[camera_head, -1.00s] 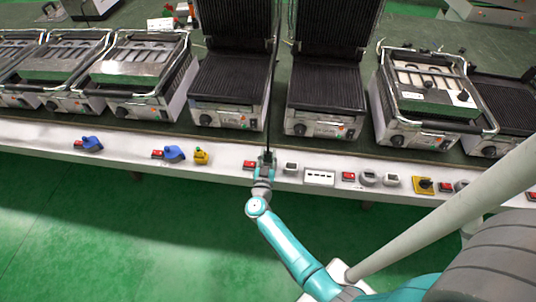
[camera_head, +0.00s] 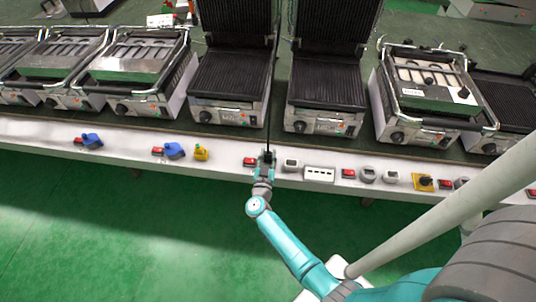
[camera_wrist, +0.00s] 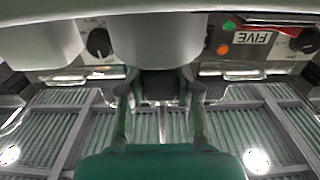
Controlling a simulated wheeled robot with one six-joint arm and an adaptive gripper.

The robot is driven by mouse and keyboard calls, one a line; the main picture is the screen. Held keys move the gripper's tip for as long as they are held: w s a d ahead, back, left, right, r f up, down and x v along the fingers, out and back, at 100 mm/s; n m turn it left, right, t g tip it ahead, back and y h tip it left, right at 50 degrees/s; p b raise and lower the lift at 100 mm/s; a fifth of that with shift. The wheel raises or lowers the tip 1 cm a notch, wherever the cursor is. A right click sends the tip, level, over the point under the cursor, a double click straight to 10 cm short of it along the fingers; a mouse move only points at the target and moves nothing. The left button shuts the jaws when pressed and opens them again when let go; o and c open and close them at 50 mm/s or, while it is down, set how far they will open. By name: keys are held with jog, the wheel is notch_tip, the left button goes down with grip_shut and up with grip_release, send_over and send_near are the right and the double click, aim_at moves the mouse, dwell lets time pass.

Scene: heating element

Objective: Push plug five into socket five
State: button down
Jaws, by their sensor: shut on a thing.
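My gripper (camera_head: 265,158) is at the white front rail in the head view, shut on a black plug. A thin black cable runs straight up from it in front of the grills. In the wrist view the dark plug (camera_wrist: 160,86) sits between the two fingertips, with white rounded shapes close beyond it. A grill front bears the label FIVE (camera_wrist: 251,37), upside down in that view. The socket at the plug's tip is hidden, so I cannot tell how deep the plug sits.
Grills (camera_head: 230,85) stand behind.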

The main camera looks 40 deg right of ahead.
jog(key=shift+f, duration=0.65)
jog(key=c, duration=0.7)
grip_release()
jog(key=v, duration=1.2)
jog(key=shift+s, duration=0.1)
jog(key=s+a+r+n+t+y, duration=0.1)
jog(key=s+a+r+n+y, duration=0.2)
jog(key=s+r, duration=0.4)
jog(key=s+a+r+n+t+y, duration=0.1)
jog(key=s+a+r+n+y, duration=0.3)
jog(key=s, duration=1)
jog(key=s+a+r+n+t+y, duration=0.1)
jog(key=s+a+r+n+y, duration=0.2)
jog(key=s+a+r+y, duration=0.4)
jog(key=shift+s+a+r+t, duration=0.1)
jog(key=shift+s+r+t, duration=0.3)
jog(key=shift+s+r, duration=1.9)
